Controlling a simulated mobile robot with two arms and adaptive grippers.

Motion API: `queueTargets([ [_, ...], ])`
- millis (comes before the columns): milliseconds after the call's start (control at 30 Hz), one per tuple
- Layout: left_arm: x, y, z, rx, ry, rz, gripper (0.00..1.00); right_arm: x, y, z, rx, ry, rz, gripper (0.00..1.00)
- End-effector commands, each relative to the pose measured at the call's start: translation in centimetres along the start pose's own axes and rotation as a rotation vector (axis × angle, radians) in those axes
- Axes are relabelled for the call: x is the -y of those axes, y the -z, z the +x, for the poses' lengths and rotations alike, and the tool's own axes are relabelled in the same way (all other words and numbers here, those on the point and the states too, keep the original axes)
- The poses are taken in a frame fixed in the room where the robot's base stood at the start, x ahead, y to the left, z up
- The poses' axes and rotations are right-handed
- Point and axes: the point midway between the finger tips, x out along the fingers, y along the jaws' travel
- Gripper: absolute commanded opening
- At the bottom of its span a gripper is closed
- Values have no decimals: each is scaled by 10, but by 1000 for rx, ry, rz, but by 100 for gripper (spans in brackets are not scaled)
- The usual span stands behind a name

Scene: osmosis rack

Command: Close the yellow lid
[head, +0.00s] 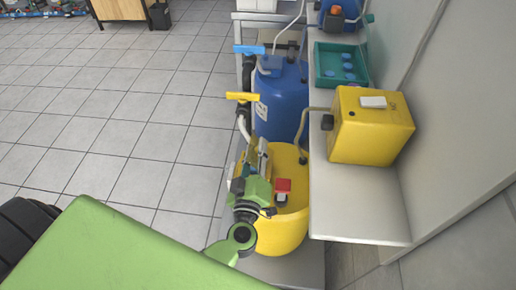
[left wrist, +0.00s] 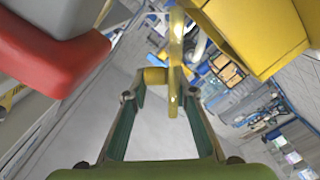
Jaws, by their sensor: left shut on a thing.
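The yellow drum (head: 285,222) stands below the shelf, and the part of its top that shows is open. The yellow lid (head: 264,150) appears as a thin upright piece at the drum's back left edge. In the left wrist view the lid (left wrist: 173,60) is seen nearly edge-on between the fingertips. My left gripper (head: 257,158) is shut on it; its fingers also show in the left wrist view (left wrist: 172,85). My arm hides part of the drum. My right gripper is not in view.
A red and grey block (head: 283,188) sits close to the right of my left gripper. A yellow tap handle (head: 242,97) and a blue drum (head: 285,105) are behind. A yellow box (head: 370,135) and a green tray (head: 327,68) stand on the shelf (head: 355,205). The tiled floor (head: 120,130) at left is clear.

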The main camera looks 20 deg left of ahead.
Motion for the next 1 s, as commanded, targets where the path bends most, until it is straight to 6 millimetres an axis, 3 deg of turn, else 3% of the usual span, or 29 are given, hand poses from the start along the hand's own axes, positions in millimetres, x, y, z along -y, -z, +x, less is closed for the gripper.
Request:
queueTargets([
  [333, -2, -1, 0, 4, -5, -5, 0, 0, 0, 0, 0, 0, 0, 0],
  [367, -2, -1, 0, 4, -5, -5, 33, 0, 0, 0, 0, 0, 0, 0],
  [400, -2, -1, 0, 4, -4, -5, 35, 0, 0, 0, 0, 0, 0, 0],
  [767, -1, -1, -3, 2, -1, -3, 35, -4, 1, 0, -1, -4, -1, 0],
  [1000, 0, -2, -41, 7, 1, -3, 35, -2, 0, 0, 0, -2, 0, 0],
])
